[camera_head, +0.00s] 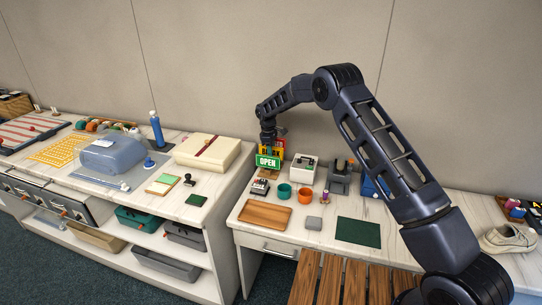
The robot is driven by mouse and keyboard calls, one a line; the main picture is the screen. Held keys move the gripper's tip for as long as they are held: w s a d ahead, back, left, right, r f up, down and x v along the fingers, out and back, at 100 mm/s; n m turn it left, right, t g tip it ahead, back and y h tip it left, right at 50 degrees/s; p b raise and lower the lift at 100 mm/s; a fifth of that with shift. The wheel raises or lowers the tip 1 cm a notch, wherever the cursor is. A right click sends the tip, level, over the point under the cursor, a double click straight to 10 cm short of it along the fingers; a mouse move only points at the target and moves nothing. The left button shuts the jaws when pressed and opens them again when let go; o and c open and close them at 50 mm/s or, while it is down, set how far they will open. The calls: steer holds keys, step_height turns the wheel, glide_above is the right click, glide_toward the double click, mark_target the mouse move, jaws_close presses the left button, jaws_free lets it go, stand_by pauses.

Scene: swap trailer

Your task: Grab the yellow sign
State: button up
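A small group of signs stands at the back left of the right-hand counter. The green OPEN sign (267,161) is in front. A yellow sign (264,150) shows as a narrow strip just above and behind it, and most of it is hidden. A red piece (281,143) shows at their right. My gripper (268,146) points down from above, right at the top of the signs. Its fingers are too small and too covered to tell whether they are open, or whether they touch the yellow sign.
A white box (303,168), a teal cup (284,190) and an orange cup (305,195) stand close to the signs' right and front. A wooden tray (265,215) lies in front. The wall is close behind. A gap separates the left counter.

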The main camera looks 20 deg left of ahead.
steer(key=shift+f, duration=0.25)
stand_by(0.3)
jaws_close()
